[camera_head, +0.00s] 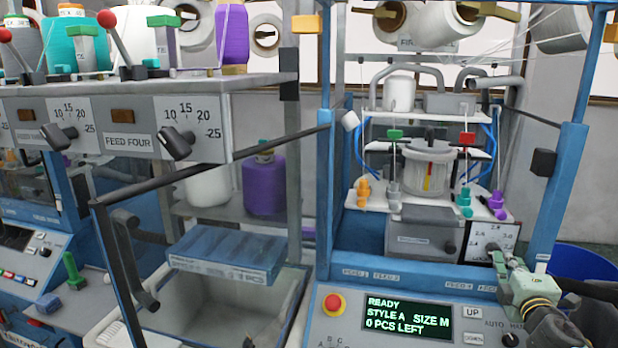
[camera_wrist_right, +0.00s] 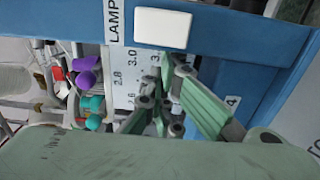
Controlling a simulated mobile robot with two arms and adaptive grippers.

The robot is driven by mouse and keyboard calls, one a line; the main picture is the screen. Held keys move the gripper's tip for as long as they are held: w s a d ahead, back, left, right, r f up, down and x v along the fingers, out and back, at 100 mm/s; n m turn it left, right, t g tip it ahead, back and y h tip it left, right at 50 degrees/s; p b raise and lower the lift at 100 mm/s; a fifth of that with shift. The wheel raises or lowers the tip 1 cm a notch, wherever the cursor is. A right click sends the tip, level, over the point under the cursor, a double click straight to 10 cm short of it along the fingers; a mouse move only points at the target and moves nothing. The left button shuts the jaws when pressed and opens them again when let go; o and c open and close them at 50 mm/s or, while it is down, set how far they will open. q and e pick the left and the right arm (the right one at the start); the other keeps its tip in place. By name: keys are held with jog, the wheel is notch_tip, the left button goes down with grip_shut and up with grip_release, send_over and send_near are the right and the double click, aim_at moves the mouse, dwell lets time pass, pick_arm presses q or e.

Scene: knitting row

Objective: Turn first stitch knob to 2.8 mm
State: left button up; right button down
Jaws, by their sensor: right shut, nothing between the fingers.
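A white stitch dial plate (camera_head: 492,238) with small numbers stands at the lower right of the blue machine in the head view. In the right wrist view the plate (camera_wrist_right: 122,92) shows 2.6, 2.8 and 3.0. My right gripper (camera_head: 505,259) is in front of the plate's lower right part; its green fingers (camera_wrist_right: 158,102) are shut with nothing between them. The stitch knob is hidden behind the fingers, so its pointer and setting cannot be read. Whether the fingers touch the knob cannot be told. My left gripper is not in view.
A blue post (camera_head: 557,190) stands close right of the plate. Purple (camera_head: 497,204) and teal (camera_head: 464,203) pieces sit just above and left. Below is a panel with a green READY display (camera_head: 408,318) and red button (camera_head: 333,304). A white block (camera_wrist_right: 163,28) is near the fingers.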

jog(key=shift+w+a+f, duration=0.1)
jog(key=shift+a+f, duration=0.15)
jog(key=shift+f, duration=0.35)
jog(key=shift+d+f+b, duration=0.15)
jog(key=shift+d+b, duration=0.05)
jog(key=shift+b, duration=0.15)
jog(key=v, duration=0.6)
jog(key=shift+d+p, duration=0.2)
jog(key=shift+p, duration=0.25)
